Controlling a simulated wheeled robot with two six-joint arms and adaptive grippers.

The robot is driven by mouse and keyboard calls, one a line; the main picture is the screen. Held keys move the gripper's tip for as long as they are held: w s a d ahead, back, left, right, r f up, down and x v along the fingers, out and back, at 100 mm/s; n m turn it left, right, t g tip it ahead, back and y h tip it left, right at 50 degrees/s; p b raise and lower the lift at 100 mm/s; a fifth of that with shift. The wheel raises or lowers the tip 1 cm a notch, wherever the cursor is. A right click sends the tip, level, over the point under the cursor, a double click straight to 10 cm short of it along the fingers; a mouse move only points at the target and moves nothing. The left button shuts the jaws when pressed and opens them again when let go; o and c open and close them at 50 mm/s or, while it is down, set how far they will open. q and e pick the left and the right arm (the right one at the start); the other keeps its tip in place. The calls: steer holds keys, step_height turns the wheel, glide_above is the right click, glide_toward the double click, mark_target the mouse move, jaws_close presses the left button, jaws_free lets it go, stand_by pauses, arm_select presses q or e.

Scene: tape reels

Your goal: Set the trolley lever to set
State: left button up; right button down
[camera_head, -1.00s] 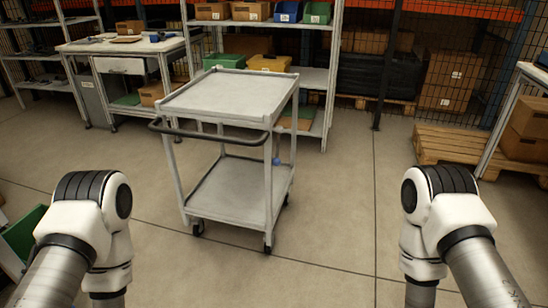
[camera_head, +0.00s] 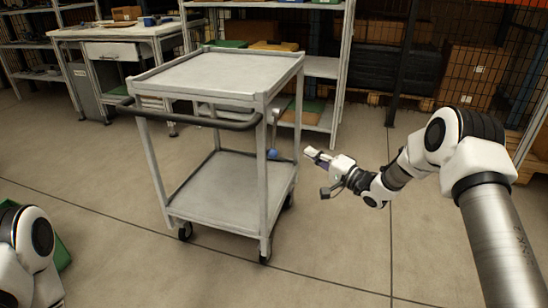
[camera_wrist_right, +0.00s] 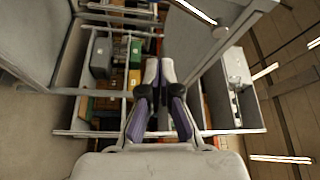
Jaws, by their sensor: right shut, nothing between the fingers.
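The grey two-shelf trolley (camera_head: 225,75) stands upright ahead of me, with a dark push handle (camera_head: 190,117) on its near left side. A small blue knob (camera_head: 272,154) shows at the trolley's right side, between the two shelves. It looks like the lever's end; the lever's setting and any markings are too small to read. My right gripper (camera_head: 309,152) is just right of the knob, apart from it, pointing left toward the trolley. In the right wrist view its fingers (camera_wrist_right: 159,72) are shut and empty. My left gripper is out of view.
A workbench (camera_head: 118,32) stands at the back left and a shelf rack (camera_head: 322,66) behind the trolley. Stacked cartons (camera_head: 466,78) are at the back right. A green bin (camera_head: 62,255) is at the lower left. The floor around the trolley is clear.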

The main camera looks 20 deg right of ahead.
steer(key=w+a+b, duration=0.5)
steer(key=a+b, duration=0.1)
steer(key=a, duration=0.1)
steer(key=shift+w+a+f, duration=0.2)
steer(key=shift+w+a, duration=0.05)
steer(key=shift+w, duration=0.1)
stand_by(0.4)
steer(key=s+a+r+m+g+h+p, duration=0.1)
steer(key=s+a+r+m+g+p, duration=0.2)
steer(key=p, duration=2.5)
steer(key=shift+s+a+r+m, duration=1)
steer(key=shift+s+r+m, duration=1.25)
steer(key=shift+r, duration=0.9)
steer(key=shift+w+r, duration=0.1)
steer(key=shift+w, duration=0.05)
